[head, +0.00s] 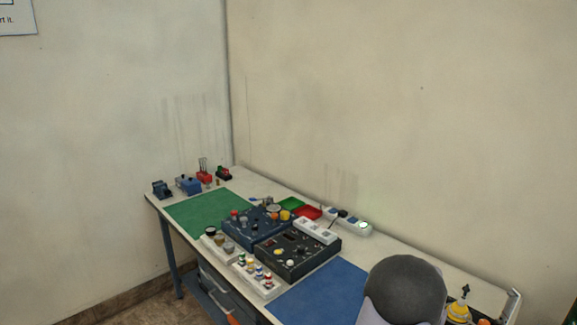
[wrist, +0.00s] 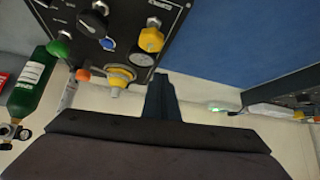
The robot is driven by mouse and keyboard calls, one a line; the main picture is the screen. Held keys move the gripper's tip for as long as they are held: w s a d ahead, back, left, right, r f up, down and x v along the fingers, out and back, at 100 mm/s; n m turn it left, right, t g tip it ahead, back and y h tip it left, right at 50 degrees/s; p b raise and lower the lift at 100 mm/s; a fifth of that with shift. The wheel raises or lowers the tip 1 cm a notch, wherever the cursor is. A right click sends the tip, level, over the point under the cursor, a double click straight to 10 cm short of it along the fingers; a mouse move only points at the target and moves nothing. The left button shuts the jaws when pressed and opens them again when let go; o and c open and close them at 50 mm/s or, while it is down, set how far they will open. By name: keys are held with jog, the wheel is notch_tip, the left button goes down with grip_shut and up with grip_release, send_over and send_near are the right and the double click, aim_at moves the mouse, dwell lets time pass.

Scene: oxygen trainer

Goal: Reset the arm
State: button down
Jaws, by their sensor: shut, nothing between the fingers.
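My gripper (wrist: 160,92) shows in the wrist view as a dark, narrow pair of fingers pressed together, rising from a broad dark body at the bottom. It is shut and empty. Its tips appear close to the lower right edge of a dark control panel (wrist: 122,22); I cannot tell whether they touch it. In the head view, a rounded grey part of my arm (head: 403,287) fills the lower right, and the gripper itself is not seen there.
The workbench (head: 480,283) carries a green mat (head: 190,214), a blue mat (head: 318,293) and dark instrument boxes (head: 298,262). A power strip (head: 350,224) lies near the wall.

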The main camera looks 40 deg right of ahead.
jog(key=w+a+n+t+y, duration=0.1)
jog(key=w+a+n+y, duration=0.15)
jog(key=w+a, duration=0.6)
jog(key=w+a+n+y, duration=0.1)
jog(key=w+a+n, duration=0.3)
jog(key=a, duration=0.7)
jog(key=w+a+n+t+y, duration=0.1)
jog(key=w+a+y, duration=0.1)
jog(key=w+a, duration=0.65)
jog(key=s+a+n+g+y, duration=0.2)
jog(key=a+n, duration=0.2)
jog(key=a, duration=1.3)
jog(key=s+a+n+g, duration=0.1)
jog(key=s+a+n, duration=0.3)
jog(key=s+a, duration=0.4)
jog(key=a+r, duration=0.1)
jog(key=a, duration=0.1)
jog(key=shift+s+a+g+y, duration=0.3)
jog(key=shift+a+g+y, duration=0.05)
jog(key=shift+a+g, duration=0.05)
